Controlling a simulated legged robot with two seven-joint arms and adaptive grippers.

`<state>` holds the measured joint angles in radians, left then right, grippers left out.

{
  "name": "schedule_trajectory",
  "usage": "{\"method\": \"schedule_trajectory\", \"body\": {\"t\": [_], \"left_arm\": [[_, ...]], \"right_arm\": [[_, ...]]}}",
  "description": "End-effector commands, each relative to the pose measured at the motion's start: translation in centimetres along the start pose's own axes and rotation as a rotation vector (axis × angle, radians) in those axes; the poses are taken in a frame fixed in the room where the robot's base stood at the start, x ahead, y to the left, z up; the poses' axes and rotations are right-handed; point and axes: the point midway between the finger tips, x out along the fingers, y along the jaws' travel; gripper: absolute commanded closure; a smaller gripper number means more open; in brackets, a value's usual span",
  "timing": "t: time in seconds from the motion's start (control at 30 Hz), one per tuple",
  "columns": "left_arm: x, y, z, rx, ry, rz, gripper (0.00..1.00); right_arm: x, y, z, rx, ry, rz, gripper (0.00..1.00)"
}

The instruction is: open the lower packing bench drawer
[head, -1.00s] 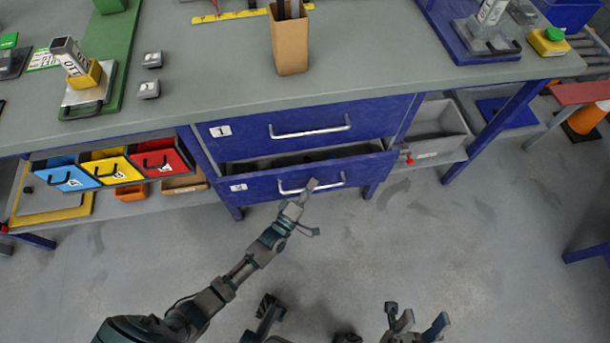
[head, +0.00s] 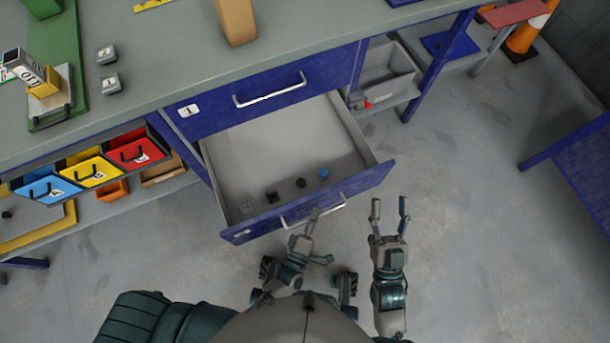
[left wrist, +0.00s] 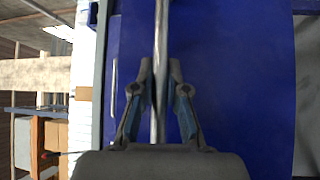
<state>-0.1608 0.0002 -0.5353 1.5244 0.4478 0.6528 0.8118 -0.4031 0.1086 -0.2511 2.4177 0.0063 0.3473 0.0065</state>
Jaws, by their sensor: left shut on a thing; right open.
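The lower drawer (head: 368,183) of the blue packing bench is pulled well out, and its grey inside shows. Its silver bar handle (head: 330,212) runs along the blue front. My left gripper (head: 312,232) is at this handle. In the left wrist view, the handle bar (left wrist: 161,60) runs between the two fingers of my left gripper (left wrist: 160,85), which is shut on it. My right gripper (head: 390,207) is open and empty, to the right of the drawer front and apart from it. The upper drawer (head: 270,97), marked 1, is closed.
Blue, yellow and red bins (head: 138,148) hang to the left. A grey bin (head: 388,75) stands on the right shelf. The floor (head: 470,230) at right is clear.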

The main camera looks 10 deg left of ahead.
Motion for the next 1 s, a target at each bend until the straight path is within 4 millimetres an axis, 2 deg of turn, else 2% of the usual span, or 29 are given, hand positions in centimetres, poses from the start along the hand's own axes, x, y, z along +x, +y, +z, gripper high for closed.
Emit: {"method": "schedule_trajectory", "body": {"t": [0.03, 0.2, 0.77, 0.8, 0.87, 0.9, 1.0], "left_arm": [[-0.6, -0.1, 1.3, -0.004, -0.018, -0.012, 1.00], [-1.9, 0.3, 2.6, -0.004, -0.017, -0.011, 1.00], [-2.6, 0.6, 3.3, -0.004, -0.017, -0.007, 1.00], [-2.6, 0.6, 3.3, -0.004, -0.017, -0.007, 0.80], [-2.6, 0.6, 3.3, -0.004, -0.016, -0.007, 0.65], [-2.6, 0.6, 3.2, -0.003, -0.015, -0.006, 0.61], [-2.6, 0.6, 3.0, -0.004, -0.012, -0.005, 0.61]], "right_arm": [[0.0, 0.0, 0.1, 0.000, -0.006, 0.000, 0.49], [0.0, -0.2, 0.3, -0.006, -0.016, -0.002, 0.49], [0.1, -0.3, 0.3, -0.005, -0.018, -0.001, 0.49], [0.1, -0.3, 0.3, -0.005, -0.018, -0.001, 0.49], [0.1, -0.2, 0.3, -0.005, -0.018, 0.000, 0.49], [0.1, -0.2, 0.3, -0.005, -0.018, -0.001, 0.49], [0.1, -0.2, 0.3, -0.005, -0.018, -0.001, 0.49]]}}
